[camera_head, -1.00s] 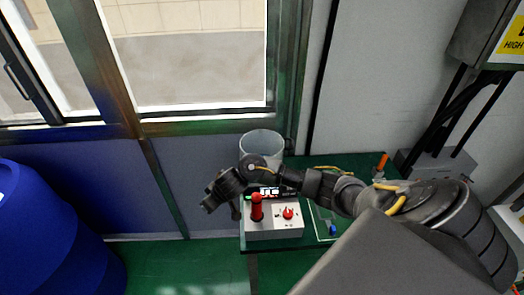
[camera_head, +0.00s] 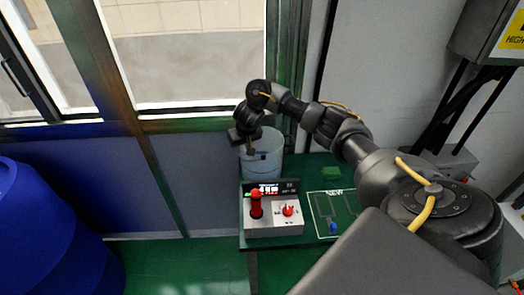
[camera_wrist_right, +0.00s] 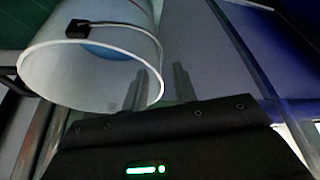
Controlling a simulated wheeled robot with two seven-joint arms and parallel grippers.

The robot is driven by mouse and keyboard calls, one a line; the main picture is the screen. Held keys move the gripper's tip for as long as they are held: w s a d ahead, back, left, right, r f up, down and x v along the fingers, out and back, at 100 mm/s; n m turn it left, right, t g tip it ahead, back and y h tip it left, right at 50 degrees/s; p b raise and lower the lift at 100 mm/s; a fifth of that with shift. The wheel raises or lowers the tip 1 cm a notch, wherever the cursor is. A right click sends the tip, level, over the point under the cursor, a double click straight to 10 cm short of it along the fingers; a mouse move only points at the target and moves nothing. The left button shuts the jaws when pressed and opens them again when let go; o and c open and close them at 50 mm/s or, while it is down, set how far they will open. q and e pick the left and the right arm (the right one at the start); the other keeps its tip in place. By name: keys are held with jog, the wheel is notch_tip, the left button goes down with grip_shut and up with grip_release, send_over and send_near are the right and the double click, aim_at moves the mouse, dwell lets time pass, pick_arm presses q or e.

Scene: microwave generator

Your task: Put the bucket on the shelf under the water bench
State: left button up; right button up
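The bucket (camera_head: 263,168), pale and translucent, stands upright on the green bench (camera_head: 290,242), behind a control box. My right gripper (camera_head: 252,152) points down at the bucket's rim, on its left side in the head view. In the right wrist view the bucket (camera_wrist_right: 120,65) shows its open mouth, bluish inside, with a thin wire handle and black grip. The right gripper's two fingers (camera_wrist_right: 159,88) are apart there, with the rim's edge appearing between them; contact cannot be told. My left gripper is out of view. I cannot make out a shelf under the bench.
The control box (camera_head: 273,218) with a red lever and red knob sits in front of the bucket. A green board (camera_head: 335,212) lies to its right. A large blue barrel (camera_head: 50,235) stands at the left. A window and wall are close behind the bench.

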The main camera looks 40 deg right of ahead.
aim_at(241, 152)
jog(key=shift+p+x, duration=0.4)
jog(key=shift+x, duration=2.75)
jog(key=shift+d+r, duration=0.15)
grip_shut()
jog(key=shift+w, duration=0.1)
